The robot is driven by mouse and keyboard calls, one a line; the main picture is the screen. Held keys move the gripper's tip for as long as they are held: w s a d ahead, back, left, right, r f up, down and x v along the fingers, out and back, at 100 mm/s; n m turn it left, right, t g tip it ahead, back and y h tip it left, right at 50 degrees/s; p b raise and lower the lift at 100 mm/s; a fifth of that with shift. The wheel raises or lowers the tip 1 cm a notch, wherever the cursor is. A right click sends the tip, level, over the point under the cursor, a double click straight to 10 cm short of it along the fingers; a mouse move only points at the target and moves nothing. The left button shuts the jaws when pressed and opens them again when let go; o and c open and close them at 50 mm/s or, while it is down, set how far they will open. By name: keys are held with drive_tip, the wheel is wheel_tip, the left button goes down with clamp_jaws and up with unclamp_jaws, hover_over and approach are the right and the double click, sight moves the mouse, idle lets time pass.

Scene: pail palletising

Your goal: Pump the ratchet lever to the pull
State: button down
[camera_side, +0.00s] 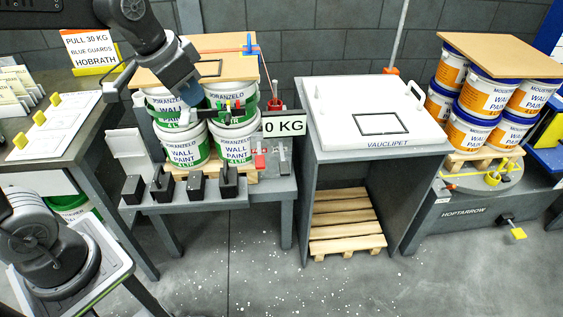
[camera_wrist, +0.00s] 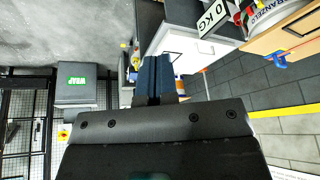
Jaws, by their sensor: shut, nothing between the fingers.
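My gripper (camera_side: 190,97) is shut and empty, with its blue fingertips in front of the left pail stack (camera_side: 185,147). In the wrist view its blue fingers (camera_wrist: 155,75) are together. A small device with green, red and dark parts (camera_side: 228,110) sits just right of the fingertips, against the pails; I cannot tell for sure which part is the ratchet lever. A display (camera_side: 284,125) reads 0 KG, and its board also shows in the wrist view (camera_wrist: 212,16). A sign (camera_side: 92,50) reads PULL 30 KG, BLUE GUARDS, HOBRATH. A blue guard (camera_side: 249,46) sits on the top board (camera_side: 230,68).
Several black blocks (camera_side: 160,185) line the front shelf. A white-topped cabinet (camera_side: 372,140) stands right of the stack with a pallet (camera_side: 343,225) under it. A second pail stack (camera_side: 480,105) stands at far right.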

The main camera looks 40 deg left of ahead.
drive_tip(key=w+f+m, duration=0.2)
drive_tip(key=w+f, duration=0.1)
drive_tip(key=w, duration=0.6)
drive_tip(key=m+g+h, duration=0.2)
drive_tip(key=m, duration=0.2)
hover_over(285, 168)
drive_tip(key=s+a, duration=0.3)
wheel_tip(285, 168, down, 23)
drive_tip(key=shift+w+d, duration=0.15)
drive_tip(key=shift+d, duration=0.05)
drive_tip(key=shift+f, duration=0.15)
drive_tip(key=x, duration=0.8)
drive_tip(key=s+x, duration=0.1)
drive_tip(key=x, duration=0.4)
drive_tip(key=shift+a+f, duration=0.2)
drive_tip(key=shift+a, duration=0.2)
drive_tip(key=shift+f, duration=0.4)
